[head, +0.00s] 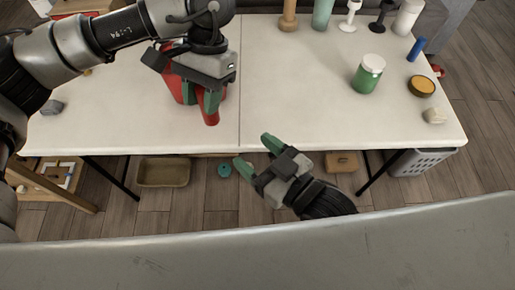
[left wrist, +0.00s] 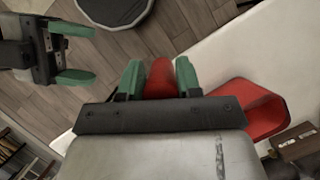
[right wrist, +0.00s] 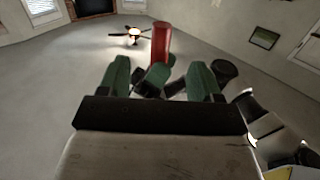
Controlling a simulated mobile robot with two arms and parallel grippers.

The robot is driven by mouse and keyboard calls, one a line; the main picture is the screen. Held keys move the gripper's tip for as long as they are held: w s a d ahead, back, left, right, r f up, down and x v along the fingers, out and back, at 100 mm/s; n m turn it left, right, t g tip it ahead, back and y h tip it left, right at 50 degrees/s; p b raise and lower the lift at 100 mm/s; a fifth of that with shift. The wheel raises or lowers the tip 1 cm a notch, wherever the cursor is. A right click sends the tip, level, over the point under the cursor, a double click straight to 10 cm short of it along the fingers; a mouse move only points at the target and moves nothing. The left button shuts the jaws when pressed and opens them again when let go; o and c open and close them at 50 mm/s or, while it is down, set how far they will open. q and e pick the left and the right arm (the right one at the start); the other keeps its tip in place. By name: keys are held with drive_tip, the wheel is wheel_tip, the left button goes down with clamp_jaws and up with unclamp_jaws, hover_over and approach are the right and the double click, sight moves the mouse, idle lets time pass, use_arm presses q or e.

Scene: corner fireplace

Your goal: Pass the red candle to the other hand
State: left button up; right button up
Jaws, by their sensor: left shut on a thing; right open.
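The red candle (head: 211,117) is held in my left gripper (head: 205,101), above the front part of the white table. In the left wrist view the candle (left wrist: 159,77) sits between the two green fingers, which are shut on it. In the right wrist view the candle (right wrist: 160,43) is a red cylinder sticking out from the left gripper's fingers. My right gripper (head: 255,154) is open and empty, in front of the table's edge, to the right of the candle and apart from it. It also shows in the left wrist view (left wrist: 82,53).
A red open container (left wrist: 252,108) is on the table (head: 300,110), partly behind my left gripper. A green jar (head: 367,75), an orange-topped tin (head: 421,86) and several other items stand right and back. A grey basket (head: 422,162) is under the table. The table's middle is clear.

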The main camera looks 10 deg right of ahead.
sight(212, 116)
drive_tip(key=shift+y, duration=0.3)
drive_tip(key=r+x, duration=0.1)
drive_tip(key=x, duration=0.6)
drive_tip(key=r+x, duration=0.1)
drive_tip(key=x, duration=0.3)
drive_tip(key=shift+s+a+r, duration=0.1)
drive_tip(key=shift+a+r, duration=0.25)
drive_tip(key=shift+a, duration=0.05)
drive_tip(key=c, duration=0.9)
use_arm(q)
drive_tip(key=o, duration=1)
use_arm(e)
drive_tip(key=shift+c, duration=0.6)
